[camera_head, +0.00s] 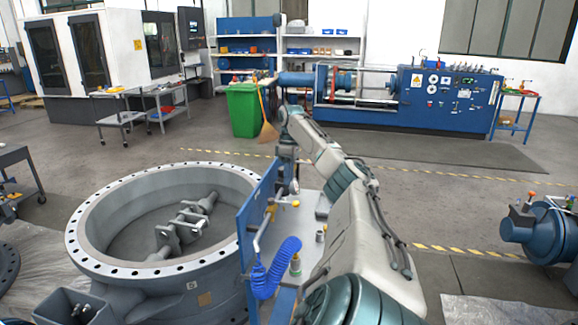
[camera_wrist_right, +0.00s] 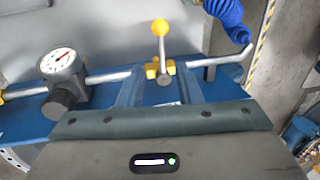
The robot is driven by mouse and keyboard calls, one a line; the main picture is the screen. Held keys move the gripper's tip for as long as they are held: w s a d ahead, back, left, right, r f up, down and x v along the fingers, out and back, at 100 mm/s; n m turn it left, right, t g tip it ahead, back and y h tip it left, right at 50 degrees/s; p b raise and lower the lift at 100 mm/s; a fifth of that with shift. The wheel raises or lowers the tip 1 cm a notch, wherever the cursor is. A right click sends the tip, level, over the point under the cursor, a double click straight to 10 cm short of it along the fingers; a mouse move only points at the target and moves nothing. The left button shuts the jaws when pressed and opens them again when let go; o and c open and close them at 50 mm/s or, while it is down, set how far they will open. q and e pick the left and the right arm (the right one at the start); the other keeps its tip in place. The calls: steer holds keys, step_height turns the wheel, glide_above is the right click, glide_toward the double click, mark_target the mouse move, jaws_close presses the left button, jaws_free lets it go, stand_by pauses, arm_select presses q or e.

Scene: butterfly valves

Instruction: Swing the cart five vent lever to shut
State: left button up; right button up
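A cart (camera_head: 303,222) with a blue side panel stands beside the large flanged valve in the head view. In the right wrist view a lever (camera_wrist_right: 162,48) with a yellow ball knob stands upright from a yellow valve body (camera_wrist_right: 152,70) on a grey pipe. My right gripper (camera_wrist_right: 159,82) is open, its two fingers apart either side of the lever's base; contact cannot be told. In the head view my right gripper (camera_head: 286,182) hangs down over the cart, its fingertips hard to make out. No cart number is readable. My left gripper is out of view.
A round gauge (camera_wrist_right: 62,65) sits on the pipe left of the lever. A coiled blue hose (camera_head: 276,270) hangs by the cart. The large grey valve ring (camera_head: 85,235) fills the left.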

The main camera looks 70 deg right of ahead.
steer(key=shift+d+r+p, duration=0.2)
steer(key=shift+r+p, duration=0.2)
steer(key=shift+r, duration=0.55)
steer(key=shift+d+r+p, duration=0.15)
steer(key=shift+r+p, duration=0.25)
steer(key=shift+r, duration=0.5)
